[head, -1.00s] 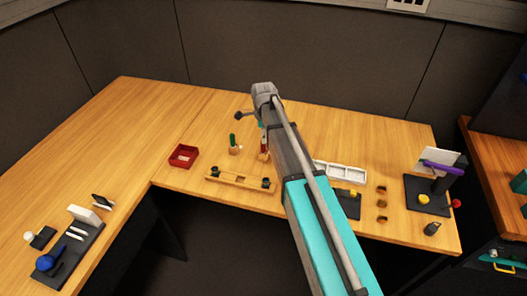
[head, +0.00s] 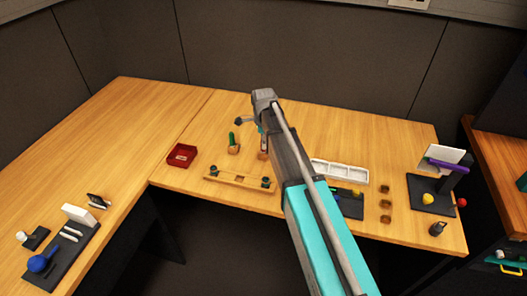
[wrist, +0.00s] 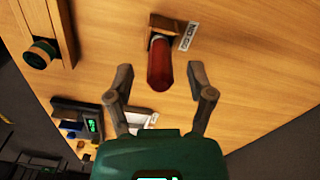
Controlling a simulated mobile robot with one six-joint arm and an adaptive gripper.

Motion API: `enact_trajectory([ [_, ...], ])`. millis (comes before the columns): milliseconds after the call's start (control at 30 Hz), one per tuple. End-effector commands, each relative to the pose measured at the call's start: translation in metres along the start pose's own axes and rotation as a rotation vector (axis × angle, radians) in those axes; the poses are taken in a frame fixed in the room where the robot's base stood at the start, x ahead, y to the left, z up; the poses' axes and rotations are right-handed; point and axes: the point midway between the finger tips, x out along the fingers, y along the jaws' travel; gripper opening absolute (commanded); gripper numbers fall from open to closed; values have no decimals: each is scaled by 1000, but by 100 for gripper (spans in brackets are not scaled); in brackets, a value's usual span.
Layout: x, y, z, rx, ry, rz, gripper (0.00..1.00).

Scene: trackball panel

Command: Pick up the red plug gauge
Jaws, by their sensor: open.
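The red plug gauge (wrist: 160,66) stands in a wooden block (wrist: 165,24) beside a white label reading "NO GO" in the wrist view. My gripper (wrist: 160,78) is open, with one finger on each side of the gauge's near end. Gaps show between the gauge and both fingers; I cannot tell how far along its length they reach. In the head view my arm hides most of the gauge, and its wooden block (head: 263,155) shows just left of the arm. The fingers are hard to make out there.
A green plug gauge (head: 232,138) stands just left of the red one's block. A wooden fixture with dark knobs (head: 240,180) lies in front, and a red tray (head: 181,155) sits further left. A white compartment tray (head: 340,172) is right of my arm.

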Motion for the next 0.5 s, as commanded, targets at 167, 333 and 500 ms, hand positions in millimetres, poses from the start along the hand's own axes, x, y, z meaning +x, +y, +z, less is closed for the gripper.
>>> enact_trajectory([
  [167, 15, 0, 0, 0, 0, 0, 69],
  [333, 19, 0, 0, 0, 0, 0, 69],
  [500, 18, 0, 0, 0, 0, 0, 69],
])
